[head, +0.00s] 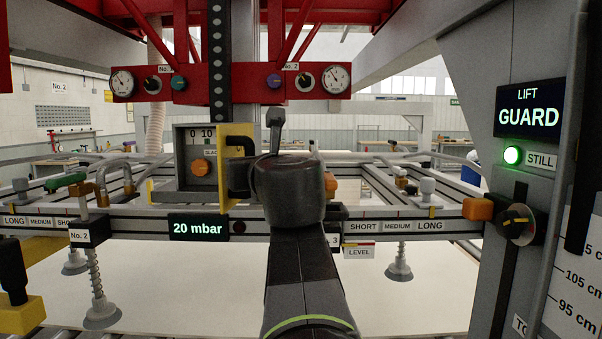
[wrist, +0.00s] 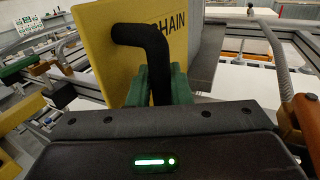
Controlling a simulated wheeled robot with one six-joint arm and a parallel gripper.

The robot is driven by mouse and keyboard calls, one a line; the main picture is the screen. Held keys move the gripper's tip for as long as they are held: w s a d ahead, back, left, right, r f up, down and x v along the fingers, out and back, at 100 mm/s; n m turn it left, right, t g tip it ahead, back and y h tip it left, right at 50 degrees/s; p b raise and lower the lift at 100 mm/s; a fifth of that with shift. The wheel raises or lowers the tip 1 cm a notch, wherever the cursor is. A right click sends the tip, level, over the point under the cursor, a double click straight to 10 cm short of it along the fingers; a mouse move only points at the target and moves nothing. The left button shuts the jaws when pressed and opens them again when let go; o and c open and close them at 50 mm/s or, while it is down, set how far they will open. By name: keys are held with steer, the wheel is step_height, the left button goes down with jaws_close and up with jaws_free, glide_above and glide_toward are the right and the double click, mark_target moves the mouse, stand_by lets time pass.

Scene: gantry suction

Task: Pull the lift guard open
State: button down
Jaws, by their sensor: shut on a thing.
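The lift guard, as far as I can tell, is the yellow panel (head: 237,130) on the grey gauge box (head: 181,136), left of my arm in the head view. In the wrist view the yellow panel (wrist: 100,45) carries the word "CHAIN" and a bent black handle (wrist: 139,33). My gripper (wrist: 158,76) has green fingers shut on the lower part of that handle. The panel stands at the box's right side, and the scale and orange knob (head: 200,167) inside are exposed. My arm hides the fingers in the head view.
A dark display (head: 529,107) reading "LIFT GUARD" is on the right post, above a lit green lamp (head: 513,155) labelled "STILL". A grey rail with a "20 mbar" display (head: 198,227) runs below the box. Suction cups (head: 102,314) hang over a pale sheet (head: 200,300).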

steer(key=shift+w+d+n+g+y, duration=0.2)
steer(key=shift+d+n+g+y, duration=0.25)
steer(key=shift+d+y, duration=0.25)
steer(key=shift+w+d+n+g+y, duration=0.15)
steer(key=shift+d+n+g+y, duration=0.2)
steer(key=shift+d+n+y, duration=0.3)
steer(key=shift+d+f, duration=0.1)
steer(key=c, duration=1.4)
jaws_free()
steer(key=shift+b+v, duration=0.4)
steer(key=shift+v, duration=6.45)
steer(key=shift+d, duration=0.1)
